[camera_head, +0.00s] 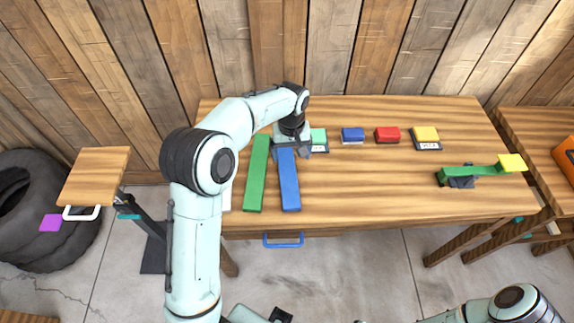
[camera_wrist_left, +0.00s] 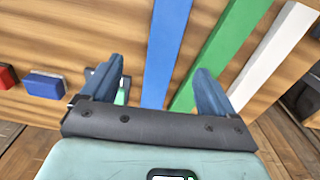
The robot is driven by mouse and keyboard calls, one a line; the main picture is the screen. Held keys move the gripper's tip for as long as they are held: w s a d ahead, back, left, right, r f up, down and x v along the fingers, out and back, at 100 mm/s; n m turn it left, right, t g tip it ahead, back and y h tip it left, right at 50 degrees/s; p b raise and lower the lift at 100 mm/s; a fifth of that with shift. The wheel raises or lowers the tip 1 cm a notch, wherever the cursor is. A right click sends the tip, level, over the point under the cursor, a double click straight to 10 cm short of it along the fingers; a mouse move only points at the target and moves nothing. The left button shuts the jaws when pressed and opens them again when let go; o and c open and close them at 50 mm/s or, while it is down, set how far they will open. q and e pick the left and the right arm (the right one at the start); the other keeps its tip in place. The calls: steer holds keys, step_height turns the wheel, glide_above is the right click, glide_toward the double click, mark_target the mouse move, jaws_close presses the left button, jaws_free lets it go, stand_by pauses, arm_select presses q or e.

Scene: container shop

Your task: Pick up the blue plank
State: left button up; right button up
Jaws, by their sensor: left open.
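The blue plank (camera_head: 289,182) lies flat on the wooden table (camera_head: 370,185), its long side running from back to front. In the left wrist view the blue plank (camera_wrist_left: 165,45) shows between the two fingers. My left gripper (camera_head: 293,150) is open over the plank's far end, one finger on each side. The left wrist view shows the gripper (camera_wrist_left: 160,88) with nothing clamped. I cannot tell how high the fingers are above the table. My right arm shows at the bottom right, but its gripper is not clearly visible.
A green plank (camera_head: 257,175) lies close left of the blue one, with a white plank (camera_wrist_left: 275,55) beyond. Green (camera_head: 319,135), blue (camera_head: 352,134), red (camera_head: 387,134) and yellow (camera_head: 425,133) blocks line the back. The middle right is clear.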

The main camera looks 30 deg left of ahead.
arm_select(q)
glide_above(288, 174)
steer(key=f, duration=0.5)
steer(key=shift+w+d+f, duration=0.1)
steer(key=shift+w+d, duration=0.05)
steer(key=shift+d, duration=0.15)
steer(key=shift+a+f, duration=0.15)
steer(key=shift+f, duration=1.2)
steer(key=shift+a+f, duration=0.15)
steer(key=shift+f, duration=1.2)
steer(key=c, duration=1.2)
steer(key=shift+c, duration=0.3)
steer(key=shift+r, duration=0.1)
